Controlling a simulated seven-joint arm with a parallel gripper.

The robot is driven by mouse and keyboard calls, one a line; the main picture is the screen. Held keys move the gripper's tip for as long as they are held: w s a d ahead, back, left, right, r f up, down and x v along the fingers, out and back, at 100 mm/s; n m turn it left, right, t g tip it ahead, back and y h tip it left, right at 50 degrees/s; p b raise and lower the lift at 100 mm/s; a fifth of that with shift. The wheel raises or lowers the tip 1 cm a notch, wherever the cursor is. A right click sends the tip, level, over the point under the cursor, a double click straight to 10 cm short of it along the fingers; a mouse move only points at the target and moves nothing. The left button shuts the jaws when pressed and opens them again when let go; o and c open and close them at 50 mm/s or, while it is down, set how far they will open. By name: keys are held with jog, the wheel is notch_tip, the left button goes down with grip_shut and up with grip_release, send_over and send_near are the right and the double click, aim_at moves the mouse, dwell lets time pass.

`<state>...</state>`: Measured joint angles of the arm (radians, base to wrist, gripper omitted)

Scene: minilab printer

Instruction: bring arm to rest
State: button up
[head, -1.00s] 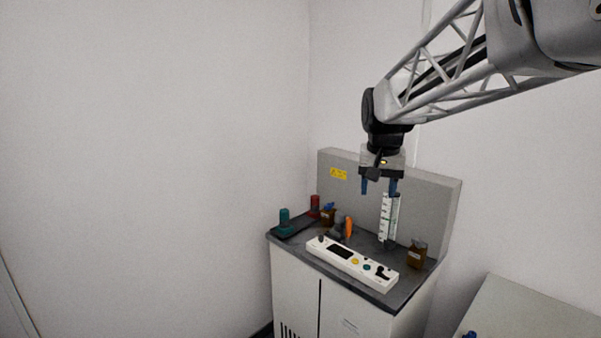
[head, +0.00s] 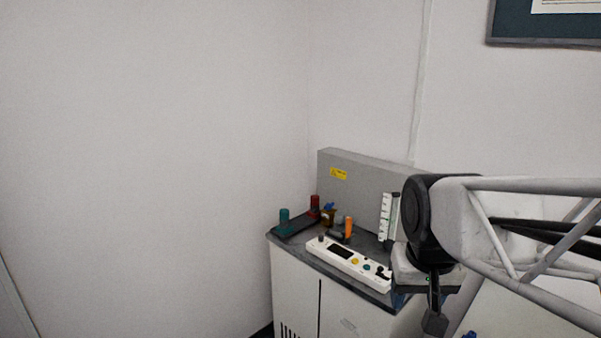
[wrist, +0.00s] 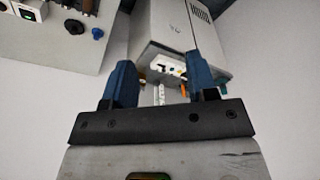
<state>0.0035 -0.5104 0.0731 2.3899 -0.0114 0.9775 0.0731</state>
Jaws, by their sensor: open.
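My gripper (head: 402,299) is at the lower right of the head view, in front of the right end of the grey-topped cabinet. My arm reaches in from the right edge and hides part of the gripper and that end of the cabinet. In the wrist view the two blue fingers of my gripper (wrist: 162,75) stand wide apart with nothing held between them. The cabinet (wrist: 165,22) shows beyond the fingers there.
The cabinet top holds a white control panel (head: 343,259), an orange item (head: 348,227), a green-capped item (head: 284,216), a red item (head: 314,202) and a white scaled strip (head: 385,217). A pale surface (head: 520,310) lies at lower right. Left is bare wall.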

jog(key=s+f, duration=0.4)
jog(key=s, duration=0.3)
jog(key=shift+s+f+n, duration=0.25)
jog(key=shift+f+n, duration=0.05)
